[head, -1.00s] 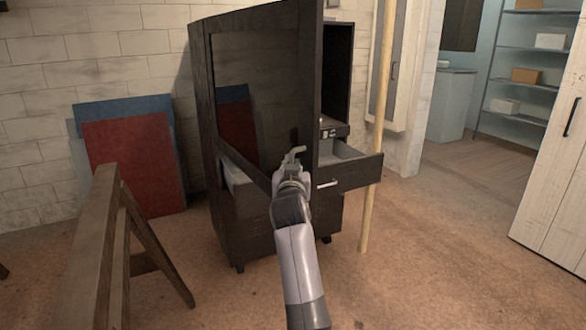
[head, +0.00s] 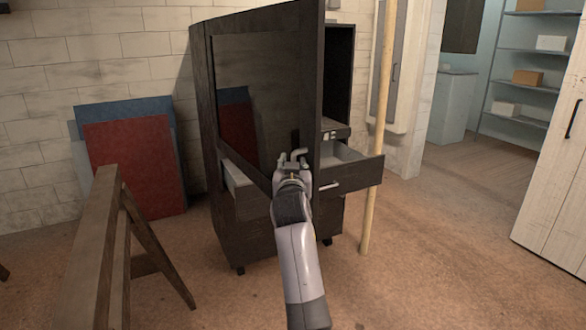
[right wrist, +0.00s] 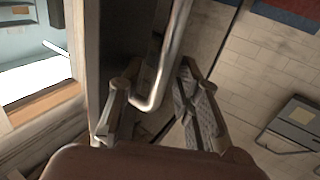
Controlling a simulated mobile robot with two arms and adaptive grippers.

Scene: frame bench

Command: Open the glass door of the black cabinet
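The black cabinet (head: 262,222) stands against the white wall in the head view. Its glass door (head: 245,100) is swung out wide toward me, and the dark interior shows to the right of it. My right gripper (head: 292,158) is at the lower part of the door, near its free edge. In the right wrist view a bent metal handle (right wrist: 168,62) comes down between the fingers of my right gripper (right wrist: 158,98). The fingers are apart, with a clear gap on the right side of the handle. My left gripper is not in view.
A drawer (head: 352,172) sticks out below the cabinet's opening. A wooden pole (head: 377,130) stands just right of it. A wooden trestle (head: 95,250) is at the front left; red (head: 135,165) and blue (head: 125,108) panels lean on the wall. Floor is free to the right.

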